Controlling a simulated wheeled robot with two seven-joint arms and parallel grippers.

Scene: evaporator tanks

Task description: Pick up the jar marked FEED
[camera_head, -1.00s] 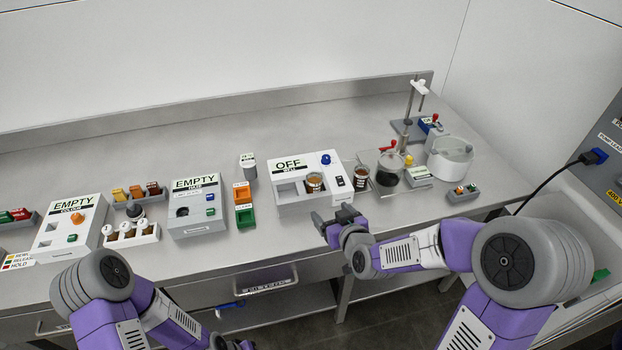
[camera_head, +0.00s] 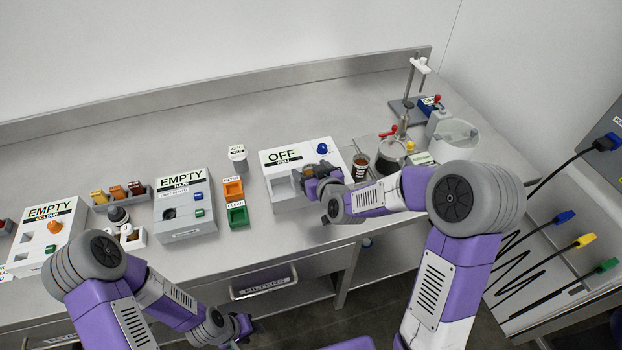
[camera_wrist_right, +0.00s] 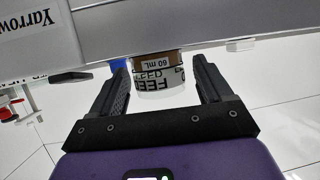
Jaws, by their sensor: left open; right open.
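The jar marked FEED (camera_wrist_right: 165,78) shows in the right wrist view, with brown contents, a 60 mL mark and a white label whose letters appear upside down. My right gripper (camera_wrist_right: 160,65) is open, with one finger on each side of the jar and a gap visible at both. In the head view my right gripper (camera_head: 316,184) is at the OFF-marked WELL box (camera_head: 285,158), and it hides most of the jar area there. My left gripper (camera_head: 242,325) is open and empty, low in front of the bench.
Another brown jar (camera_head: 360,165) stands just right of the WELL box, with a dark-filled vessel (camera_head: 390,153) beyond it. The bench's back strip is clear.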

